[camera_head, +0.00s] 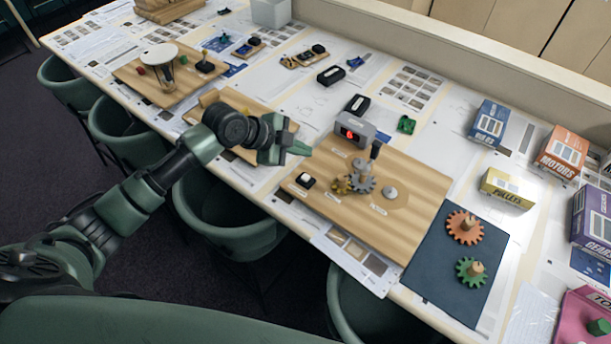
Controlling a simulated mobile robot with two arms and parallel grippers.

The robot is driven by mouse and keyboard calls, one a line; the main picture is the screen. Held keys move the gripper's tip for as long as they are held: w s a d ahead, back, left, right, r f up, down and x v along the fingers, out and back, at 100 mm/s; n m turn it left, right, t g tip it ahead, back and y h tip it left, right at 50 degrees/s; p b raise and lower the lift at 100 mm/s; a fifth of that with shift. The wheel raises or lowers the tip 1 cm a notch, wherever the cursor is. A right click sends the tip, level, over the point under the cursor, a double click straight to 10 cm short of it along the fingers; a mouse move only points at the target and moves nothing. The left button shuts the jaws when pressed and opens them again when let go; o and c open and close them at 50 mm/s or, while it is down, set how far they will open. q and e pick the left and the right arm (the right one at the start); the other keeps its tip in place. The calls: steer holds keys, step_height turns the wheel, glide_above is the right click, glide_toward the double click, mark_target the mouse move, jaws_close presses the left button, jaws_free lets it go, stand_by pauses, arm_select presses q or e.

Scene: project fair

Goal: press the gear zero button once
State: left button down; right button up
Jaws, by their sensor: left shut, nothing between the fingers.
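A wooden gear board (420,213) lies on the long table. Near its left corner sits a small black button box with a white cap (305,179); its label is too small to read. A grey box with a lit red display (350,133) stands at the board's back edge. A brass gear (341,186) and a grey gear (362,184) stand mid-board, beside a pale round knob (390,192). My left gripper (306,150) is shut and empty, above the board's left side, up and behind the white-capped button in the picture. My right gripper is out of view.
A dark mat (430,265) with an orange gear (464,227) and a green gear (470,270) lies right of the board. Small boxes, such as a yellow one (508,188), stand farther right. Green chairs (225,225) line the front edge.

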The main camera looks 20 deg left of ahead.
arm_select(q)
steer(key=shift+w+a+r, duration=0.2)
steer(key=shift+w+r, duration=0.05)
steer(key=shift+w, duration=0.05)
steer(key=shift+f, duration=0.1)
steer(key=b, duration=0.6)
glide_above(302, 178)
step_height(302, 178, down, 8)
steer(key=shift+r, duration=0.25)
steer(key=shift+f+b, duration=0.5)
steer(key=shift+f, duration=0.1)
stand_by(0.8)
stand_by(0.3)
steer(key=shift+f, duration=0.4)
